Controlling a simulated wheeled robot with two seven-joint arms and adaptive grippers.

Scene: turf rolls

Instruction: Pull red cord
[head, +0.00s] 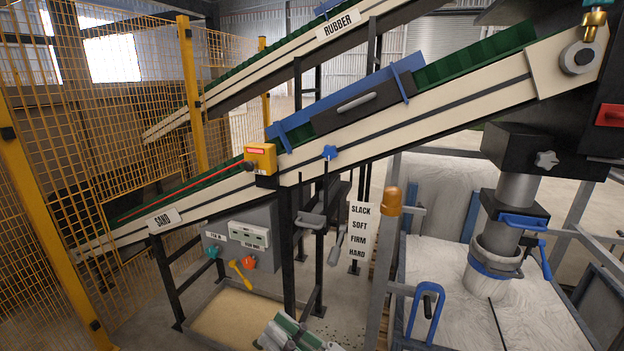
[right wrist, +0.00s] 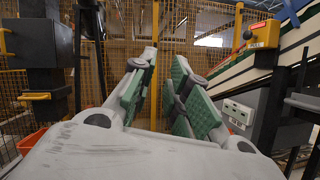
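The red cord (head: 185,188) is a thin line along the side of the lower conveyor marked SAND, running from the yellow switch box (head: 260,158) down to the left. The box also shows in the right wrist view (right wrist: 262,34). My right gripper (head: 288,332) is at the bottom of the head view, well below the cord and apart from it. In the right wrist view its green-padded fingers (right wrist: 163,95) stand apart with nothing between them. My left gripper is not in view.
A yellow mesh fence (head: 100,110) stands at the left. A grey panel (head: 240,235) with a yellow lever and a red knob hangs below the conveyor. A sand-filled tray (head: 235,315) lies under it. A post with a SLACK-to-HARD sign (head: 360,230) and a white bulk bag (head: 450,290) stand at the right.

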